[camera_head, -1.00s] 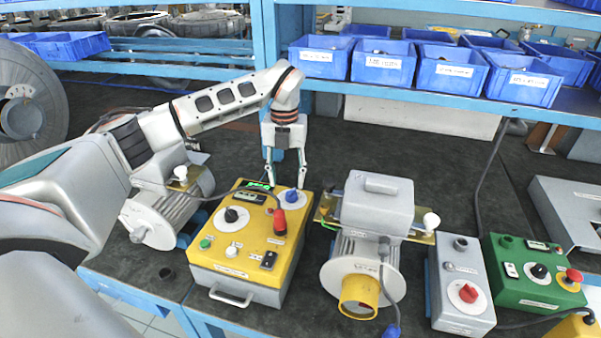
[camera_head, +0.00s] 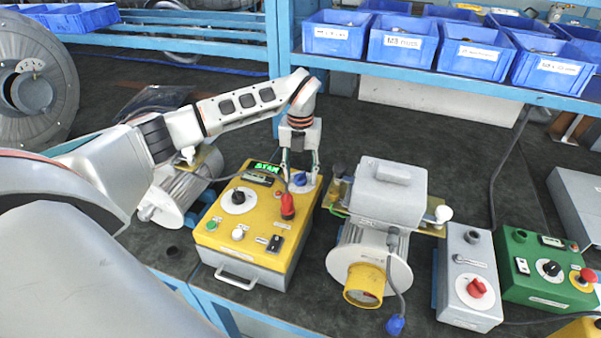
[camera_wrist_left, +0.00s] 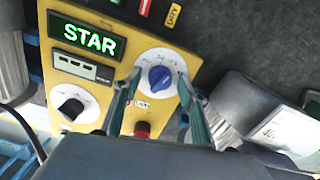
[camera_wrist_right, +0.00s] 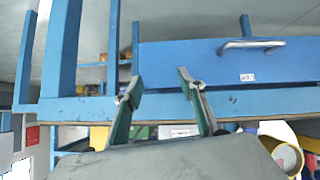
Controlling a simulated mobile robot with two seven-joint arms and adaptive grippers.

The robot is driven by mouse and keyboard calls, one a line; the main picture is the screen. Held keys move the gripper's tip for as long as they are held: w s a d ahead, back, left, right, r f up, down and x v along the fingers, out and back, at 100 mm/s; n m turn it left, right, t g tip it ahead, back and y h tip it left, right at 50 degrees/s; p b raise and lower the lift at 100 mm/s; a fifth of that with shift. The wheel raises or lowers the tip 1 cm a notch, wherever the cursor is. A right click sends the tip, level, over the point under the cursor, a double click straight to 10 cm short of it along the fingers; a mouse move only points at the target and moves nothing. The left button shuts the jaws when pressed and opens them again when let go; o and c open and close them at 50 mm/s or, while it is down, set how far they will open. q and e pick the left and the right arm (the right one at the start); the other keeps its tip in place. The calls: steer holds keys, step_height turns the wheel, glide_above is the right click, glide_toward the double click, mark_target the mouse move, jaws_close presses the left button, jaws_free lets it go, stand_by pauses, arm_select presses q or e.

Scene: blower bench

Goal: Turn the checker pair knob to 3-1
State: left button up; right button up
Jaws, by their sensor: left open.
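The checker is a yellow-topped box (camera_head: 217,227) on the bench. Its lit green display reads STAR (camera_wrist_left: 88,40). A blue knob on a white dial (camera_wrist_left: 160,78) sits at the box's far right corner; the dial's small marks are too blurred to read. A black knob on another white dial (camera_wrist_left: 70,108) is at the left. My left gripper (camera_head: 300,177) points down over the blue knob, with its open fingers on either side of it. I cannot tell whether they touch it. My right gripper (camera_wrist_right: 160,85) is open and empty, away from the box.
Motors stand on both sides, the right one with a yellow ring (camera_head: 362,287). A grey box with a red knob (camera_head: 476,288) and a green box (camera_head: 548,290) stand further right. Blue bins line the shelf behind.

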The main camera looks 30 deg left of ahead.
arm_select(q)
steer(key=c, duration=1.1)
steer(key=shift+m, duration=0.3)
steer(key=m, duration=0.3)
steer(key=shift+m, duration=2.1)
steer(key=o, duration=1.1)
